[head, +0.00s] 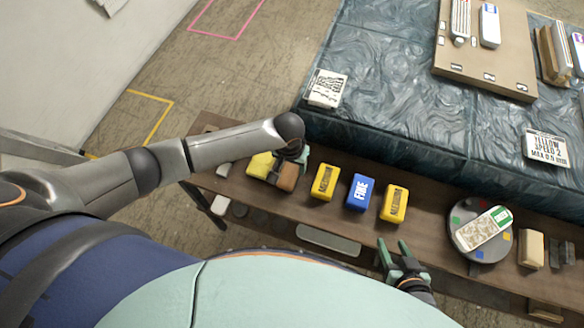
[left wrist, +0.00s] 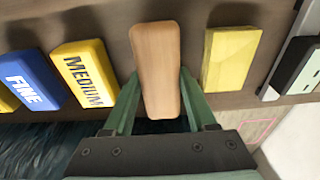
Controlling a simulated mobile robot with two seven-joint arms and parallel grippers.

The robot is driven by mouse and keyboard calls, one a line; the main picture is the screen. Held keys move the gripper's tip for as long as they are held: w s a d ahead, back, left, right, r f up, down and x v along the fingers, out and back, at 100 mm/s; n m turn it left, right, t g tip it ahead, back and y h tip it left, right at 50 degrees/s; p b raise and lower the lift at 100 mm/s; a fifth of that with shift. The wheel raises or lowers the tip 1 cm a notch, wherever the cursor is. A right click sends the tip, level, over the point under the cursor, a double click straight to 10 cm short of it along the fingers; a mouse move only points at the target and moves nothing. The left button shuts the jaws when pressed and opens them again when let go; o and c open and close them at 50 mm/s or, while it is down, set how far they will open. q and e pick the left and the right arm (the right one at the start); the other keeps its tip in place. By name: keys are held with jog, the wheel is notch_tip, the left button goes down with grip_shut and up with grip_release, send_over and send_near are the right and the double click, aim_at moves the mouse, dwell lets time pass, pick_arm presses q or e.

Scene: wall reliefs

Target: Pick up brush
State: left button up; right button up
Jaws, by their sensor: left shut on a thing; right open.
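The brush, a wooden block with rounded ends (left wrist: 157,65), is between the green fingers of my left gripper (left wrist: 156,105) in the left wrist view. The fingers are shut on its sides. In the head view the brush (head: 288,178) is a brown block at or just above the wooden bench, partly hidden by my left wrist. My left gripper (head: 296,157) points down there, its fingers mostly hidden. Whether the brush touches the bench I cannot tell. My right gripper (head: 396,254) is open and empty at the front edge of the bench.
A plain yellow block (head: 260,166) and a yellow MEDIUM block (head: 323,183) flank the brush closely. A blue FINE block (head: 361,192), another MEDIUM block (head: 394,204) and a grey disc (head: 465,212) stand further right.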

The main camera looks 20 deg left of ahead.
aim_at(295, 167)
pick_arm(q)
grip_shut()
jog(key=shift+r, duration=0.55)
jog(key=r, duration=0.3)
jog(key=shift+s+d+p, duration=0.15)
jog(key=shift+d+p, duration=0.2)
jog(key=shift+p, duration=0.05)
jog(key=s+d+r+p, duration=0.1)
jog(key=s+d+r, duration=0.7)
jog(key=d+r, duration=0.1)
jog(key=shift+s+d, duration=0.25)
jog(key=shift+d, duration=0.3)
